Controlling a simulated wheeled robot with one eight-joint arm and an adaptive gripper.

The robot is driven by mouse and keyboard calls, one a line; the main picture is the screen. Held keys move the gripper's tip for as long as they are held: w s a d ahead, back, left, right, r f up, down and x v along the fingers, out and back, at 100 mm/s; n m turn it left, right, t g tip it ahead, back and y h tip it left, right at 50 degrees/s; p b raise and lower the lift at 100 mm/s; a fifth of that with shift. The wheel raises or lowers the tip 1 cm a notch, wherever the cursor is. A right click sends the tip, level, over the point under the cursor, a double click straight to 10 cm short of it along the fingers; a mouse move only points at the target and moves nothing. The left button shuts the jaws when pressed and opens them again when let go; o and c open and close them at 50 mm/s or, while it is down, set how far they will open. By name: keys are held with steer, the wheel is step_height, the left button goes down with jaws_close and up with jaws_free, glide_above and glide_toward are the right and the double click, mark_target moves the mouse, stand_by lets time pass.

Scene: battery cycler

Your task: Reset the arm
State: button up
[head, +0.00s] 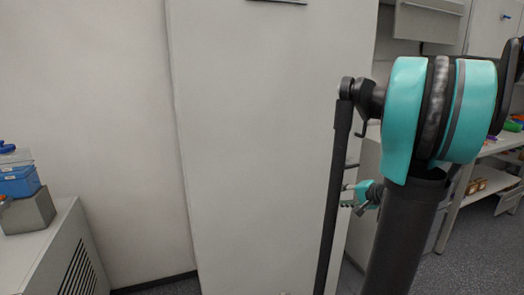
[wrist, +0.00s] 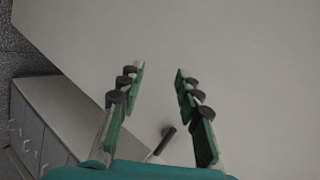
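My gripper (wrist: 160,70) is open in the wrist view, with its two green fingers with dark pads well apart. Nothing is held between them. A pale flat surface fills most of the view beyond the fingers. In the head view my gripper (head: 361,196) shows small, partly hidden behind my own dark and teal arm links, in front of the tall pale panel (head: 265,140). Its fingers point left there.
A low grey cabinet (head: 50,250) with a vent stands at the left, bearing a grey block (head: 28,212) and a blue container (head: 18,181). A bench (head: 500,146) with small coloured items stands at the right. Bare floor (head: 470,240) shows at the lower right.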

steer(key=s+a+f+n+g+h, duration=0.1)
steer(key=s+a+f+n+g, duration=0.35)
steer(key=s+a+f, duration=0.45)
steer(key=s+a+f+n+g+h, duration=0.1)
steer(key=s+f+n+h, duration=0.1)
steer(key=s, duration=0.4)
steer(key=s+a+f+n+h, duration=0.1)
steer(key=s+f+n+h, duration=0.1)
steer(key=s, duration=0.4)
steer(key=shift+s+f+n+g+h, duration=0.4)
steer(key=shift+f+n, duration=0.15)
steer(key=shift+n, duration=0.2)
steer(key=shift+a, duration=0.1)
